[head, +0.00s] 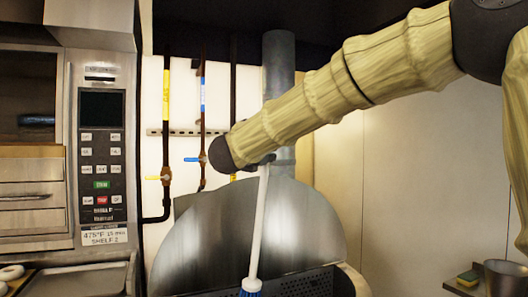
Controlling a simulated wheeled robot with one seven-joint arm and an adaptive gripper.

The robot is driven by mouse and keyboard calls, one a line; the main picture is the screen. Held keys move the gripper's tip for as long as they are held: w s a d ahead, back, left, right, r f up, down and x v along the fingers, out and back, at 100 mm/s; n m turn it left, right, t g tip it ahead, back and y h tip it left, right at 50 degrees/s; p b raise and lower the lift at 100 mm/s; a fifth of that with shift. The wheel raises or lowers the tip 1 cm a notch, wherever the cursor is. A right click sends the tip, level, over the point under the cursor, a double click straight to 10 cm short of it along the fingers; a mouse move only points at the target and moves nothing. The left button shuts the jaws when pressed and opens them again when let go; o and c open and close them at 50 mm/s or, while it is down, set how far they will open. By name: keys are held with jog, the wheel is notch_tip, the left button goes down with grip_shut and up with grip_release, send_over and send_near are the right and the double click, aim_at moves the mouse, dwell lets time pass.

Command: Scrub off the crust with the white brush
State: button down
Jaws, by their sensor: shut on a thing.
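My gripper (262,163) is shut on the upper end of the handle, and the brush hangs down, slightly tilted. The brush head is at the near side of the metal kettle (330,284), in front of its raised round steel lid (300,225). The lower part of the kettle is cut off by the frame. I cannot see any crust, nor tell whether the bristles touch the kettle.
An oven with a control panel (101,150) stands at the left, with a tray (85,281) and bagels (12,272) below. Pipes with yellow and blue valve handles (195,159) run behind. A sponge (468,278) and a metal pot (505,278) sit at the lower right.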

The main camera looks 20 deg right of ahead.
jog(key=w+f, duration=0.2)
jog(key=f, duration=0.9)
jog(key=w+f+b, duration=0.1)
jog(key=w+f, duration=0.1)
jog(key=f, duration=0.9)
jog(key=w+f+b, duration=0.1)
jog(key=w+f, duration=0.1)
jog(key=f, duration=0.9)
jog(key=shift+w+a+f, duration=0.1)
jog(key=shift+w+f, duration=0.05)
jog(key=shift+f, duration=0.25)
notch_tip(320, 180, down, 12)
jog(key=b, duration=1.4)
jog(key=shift+f, duration=0.25)
jog(key=shift+f+b, duration=0.35)
jog(key=shift+b, duration=0.15)
jog(key=shift+d+r+b, duration=0.1)
jog(key=shift+d+b, duration=1.2)
jog(key=shift+d, duration=1)
